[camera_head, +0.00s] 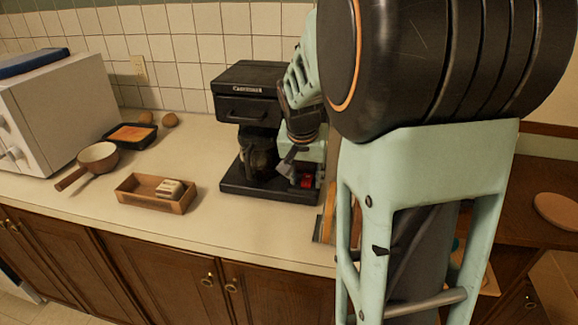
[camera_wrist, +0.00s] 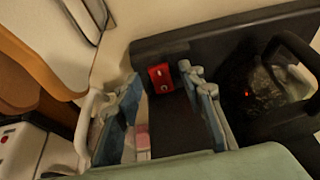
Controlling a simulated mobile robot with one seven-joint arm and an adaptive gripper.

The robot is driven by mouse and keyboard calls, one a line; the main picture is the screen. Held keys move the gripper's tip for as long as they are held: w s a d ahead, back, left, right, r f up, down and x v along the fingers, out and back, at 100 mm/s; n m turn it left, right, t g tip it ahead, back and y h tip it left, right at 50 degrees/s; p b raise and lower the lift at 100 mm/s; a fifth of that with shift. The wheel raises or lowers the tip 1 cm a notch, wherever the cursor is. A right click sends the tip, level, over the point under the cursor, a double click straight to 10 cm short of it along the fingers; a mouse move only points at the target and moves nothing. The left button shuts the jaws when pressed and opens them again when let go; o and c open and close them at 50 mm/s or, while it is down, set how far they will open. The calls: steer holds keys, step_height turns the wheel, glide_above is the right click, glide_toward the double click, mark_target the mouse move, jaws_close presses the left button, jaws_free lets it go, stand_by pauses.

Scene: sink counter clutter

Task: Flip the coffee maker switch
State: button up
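The black coffee maker (camera_head: 247,110) stands on the counter against the tiled wall, with a glass carafe (camera_head: 258,158) in it. Its red switch (camera_head: 307,181) is at the right of the base, and my gripper (camera_head: 292,163) is just above and beside it. In the wrist view the red switch (camera_wrist: 161,78) lies between the tips of my gripper (camera_wrist: 159,80), near the edge of the dark base (camera_wrist: 170,115). The two fingers are spread apart with nothing held. I cannot tell whether either finger touches the switch, or which way the switch is set.
A wooden tray (camera_head: 150,199) with a small light item, a pan (camera_head: 98,157), a dark dish (camera_head: 130,134) and a white microwave (camera_head: 60,105) stand to the left. My arm hides the counter on the right. The counter before the coffee maker is clear.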

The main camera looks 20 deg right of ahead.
steer(key=shift+c, duration=0.2)
jaws_close()
steer(key=p, duration=0.1)
steer(key=r+p, duration=0.1)
steer(key=p, duration=0.1)
steer(key=shift+w+d+g+p, duration=0.15)
steer(key=shift+g+p, duration=0.15)
steer(key=shift+g, duration=0.1)
steer(key=g+y+p, duration=0.1)
steer(key=p, duration=0.1)
steer(key=shift+w+d+p, duration=0.1)
steer(key=shift+w+p, duration=0.05)
steer(key=shift+p, duration=0.25)
steer(key=shift+w+f+p, duration=0.1)
steer(key=shift+f+p, duration=0.05)
steer(key=shift+p, duration=0.2)
steer(key=shift+y, duration=0.3)
steer(key=shift+o, duration=0.2)
jaws_free()
steer(key=shift+f, duration=0.1)
